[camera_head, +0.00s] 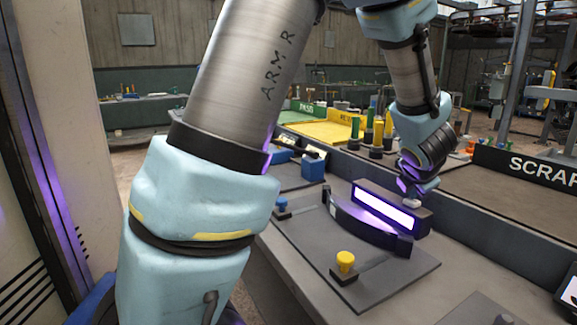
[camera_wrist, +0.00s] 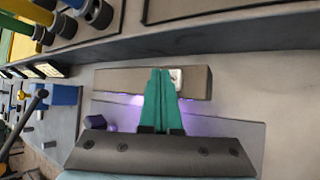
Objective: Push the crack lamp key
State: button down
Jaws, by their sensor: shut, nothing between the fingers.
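The crack lamp is a dark box (camera_head: 424,218) with a glowing white-violet front (camera_head: 388,208) at the back of a grey plate. In the wrist view, its top (camera_wrist: 198,83) spans the middle. A small pale key (camera_wrist: 176,77) sits on that top, and a pale bit of it shows in the head view (camera_head: 412,203). My gripper (camera_wrist: 160,70) is shut and empty, its teal fingertips over the lamp top just left of the key. In the head view, my gripper (camera_head: 420,187) is just above the lamp's right part. Contact cannot be told.
A curved dark stand (camera_head: 365,225) lies in front of the lamp. A yellow knob (camera_head: 345,262) and a blue knob (camera_head: 282,206) stand on the plate. Blue blocks (camera_head: 313,168), coloured posts (camera_head: 378,130) and a yellow tray (camera_head: 325,133) are behind. A SCRAP sign (camera_head: 530,168) is at right.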

aim_at(411, 202)
jog(key=shift+r+p, duration=0.45)
jog(key=shift+r, duration=0.1)
notch_tip(411, 202, up, 6)
jog(key=p, duration=0.5)
jog(key=shift+p, duration=0.4)
jog(key=w+a+f+m+g, duration=0.1)
jog(key=a+f+m+g, duration=0.1)
jog(key=a+m, duration=1.15)
jog(key=s+a+f+m+g+y, duration=0.1)
jog(key=s+a+m, duration=0.4)
jog(key=a, duration=0.6)
jog(key=s+a+f+m+g+y, duration=0.2)
jog(key=s+a, duration=0.4)
jog(key=a, duration=0.5)
jog(key=f+m+g, duration=0.1)
jog(key=m, duration=0.1)
jog(key=shift+a+m+g+y, duration=0.2)
jog(key=shift+m+g+y, duration=0.1)
jog(key=shift+m+g, duration=0.1)
